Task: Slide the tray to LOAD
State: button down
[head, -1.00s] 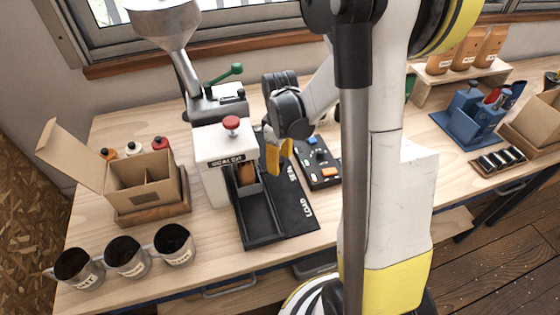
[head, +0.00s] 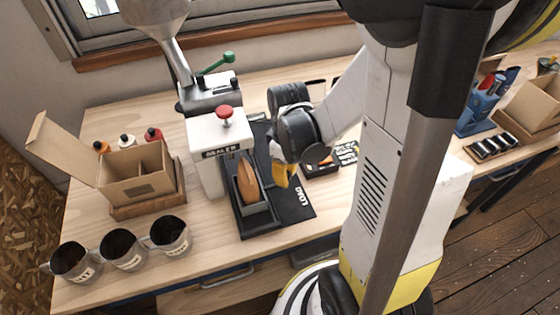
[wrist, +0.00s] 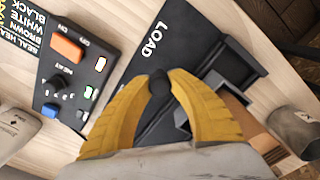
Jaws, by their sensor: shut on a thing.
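The tray (head: 257,209) is a small dark grey box on the black slide base (head: 297,212), in front of the white sealer (head: 209,135). A brown pouch (head: 248,182) stands in the tray, with its back end close to the sealer's opening. The word LOAD (head: 306,194) is printed on the front right of the base. My gripper (head: 285,174) is right of the tray, over the base. In the wrist view its yellow fingers are shut on a black knob (wrist: 159,82). How the knob joins the tray is hidden by the fingers.
A control panel (wrist: 72,75) lies right of the base. Several metal cups (head: 122,251) stand at the front left. An open carton (head: 135,180) stands left of the sealer. The base's front end is near the table edge.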

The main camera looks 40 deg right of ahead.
jog(key=shift+s+a, duration=0.25)
jog(key=shift+s, duration=0.7)
jog(key=shift+s+a, duration=0.25)
jog(key=shift+s, duration=0.65)
jog(key=c, duration=1.2)
grip_release()
jog(key=shift+s, duration=0.15)
jog(key=shift+o, duration=0.2)
jog(key=shift+r, duration=0.35)
notch_tip(320, 180, up, 11)
jog(key=shift+r, duration=0.15)
